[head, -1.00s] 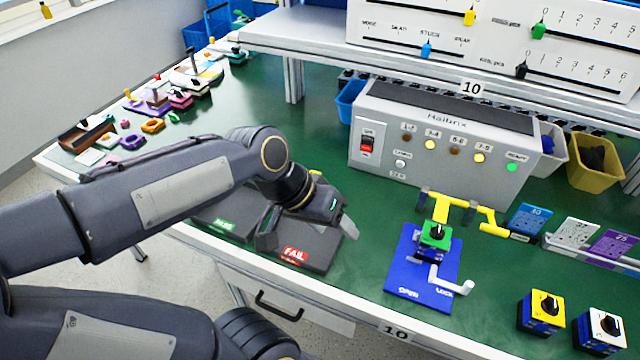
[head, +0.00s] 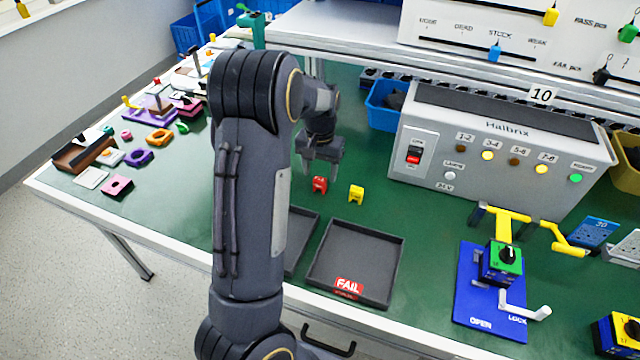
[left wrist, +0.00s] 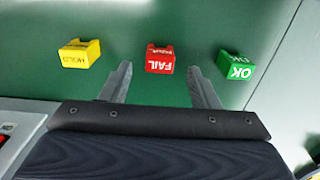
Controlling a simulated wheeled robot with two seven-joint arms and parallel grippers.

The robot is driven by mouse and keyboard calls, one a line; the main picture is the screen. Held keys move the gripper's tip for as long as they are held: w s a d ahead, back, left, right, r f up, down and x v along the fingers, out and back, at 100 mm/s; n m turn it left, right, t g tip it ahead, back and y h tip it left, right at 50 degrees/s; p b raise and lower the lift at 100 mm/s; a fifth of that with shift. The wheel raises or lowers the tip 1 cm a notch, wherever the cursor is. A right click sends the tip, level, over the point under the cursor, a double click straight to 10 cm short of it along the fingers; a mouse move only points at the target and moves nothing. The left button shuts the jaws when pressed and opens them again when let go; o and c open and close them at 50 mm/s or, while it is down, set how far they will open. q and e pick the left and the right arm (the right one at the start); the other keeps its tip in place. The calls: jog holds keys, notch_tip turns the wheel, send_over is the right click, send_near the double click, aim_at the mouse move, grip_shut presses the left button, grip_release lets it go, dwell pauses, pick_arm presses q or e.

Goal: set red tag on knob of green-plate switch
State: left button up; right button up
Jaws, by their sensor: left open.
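The red tag (head: 320,185), marked FAIL, stands on the green table, and it also shows in the left wrist view (left wrist: 160,59). My left gripper (head: 320,172) is open and empty, and in the left wrist view its two fingers (left wrist: 160,84) point toward the red tag from either side, apart from it. The green-plate switch (head: 503,258) with its black knob stands on a blue base (head: 470,290) at the right in the head view. A yellow bracket (head: 510,218) is behind it. My right gripper is not in view.
A yellow HOLD tag (left wrist: 80,53) and a green OK tag (left wrist: 236,66) flank the red tag. A dark FAIL tray (head: 355,262) lies nearer the front edge. The grey Halbrix box (head: 500,150) stands behind the switch. A yellow-plate switch (head: 618,335) is at lower right.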

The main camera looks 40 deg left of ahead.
aim_at(320, 179)
pick_arm(q)
notch_tip(320, 179, down, 4)
jog(key=shift+s+f, duration=0.1)
jog(key=c, duration=1)
